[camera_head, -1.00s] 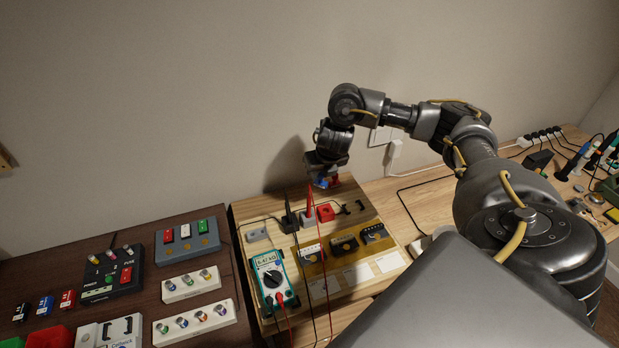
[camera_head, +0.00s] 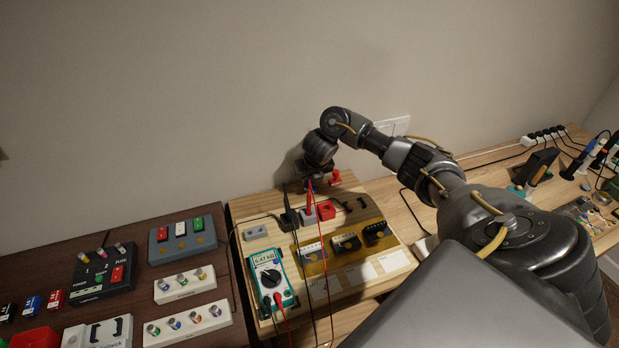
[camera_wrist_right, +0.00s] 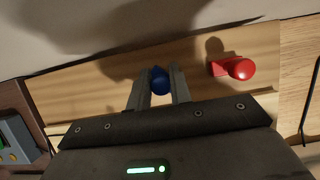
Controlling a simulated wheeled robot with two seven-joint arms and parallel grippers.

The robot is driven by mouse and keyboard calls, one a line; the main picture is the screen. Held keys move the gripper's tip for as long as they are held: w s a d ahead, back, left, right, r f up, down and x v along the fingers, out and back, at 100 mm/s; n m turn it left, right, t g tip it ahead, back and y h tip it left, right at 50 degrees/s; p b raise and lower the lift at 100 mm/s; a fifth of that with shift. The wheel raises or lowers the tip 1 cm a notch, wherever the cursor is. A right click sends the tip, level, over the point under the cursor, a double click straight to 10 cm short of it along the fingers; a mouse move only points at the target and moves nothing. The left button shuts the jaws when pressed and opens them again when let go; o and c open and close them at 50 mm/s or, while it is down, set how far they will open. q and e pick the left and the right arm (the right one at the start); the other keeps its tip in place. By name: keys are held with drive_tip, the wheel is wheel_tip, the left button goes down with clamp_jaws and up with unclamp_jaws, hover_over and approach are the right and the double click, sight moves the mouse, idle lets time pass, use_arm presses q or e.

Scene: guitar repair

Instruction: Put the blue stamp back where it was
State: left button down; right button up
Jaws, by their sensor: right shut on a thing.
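The blue stamp (camera_wrist_right: 160,82) shows as a round blue knob between the two fingers of my right gripper (camera_wrist_right: 158,88) in the wrist view. The gripper is shut on it. In the head view my right gripper (camera_head: 313,186) is over the back edge of the wooden board, near the wall, and the stamp is hidden there. A red stamp (camera_head: 335,178) stands just right of the gripper; it also shows in the wrist view (camera_wrist_right: 240,69), apart from the fingers. I cannot tell whether the blue stamp's base touches the wood. My left gripper is out of view.
In front of the gripper stand dark and grey pieces and a red block (camera_head: 326,211) with probe leads. A multimeter (camera_head: 270,276) lies on the board (camera_head: 370,188). Dark panels with switches fill the left. The wall is close behind.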

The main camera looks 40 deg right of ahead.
drive_tip(key=o, duration=0.8)
drive_tip(key=p+v, duration=0.5)
drive_tip(key=v, duration=0.7)
drive_tip(key=shift+a, duration=0.15)
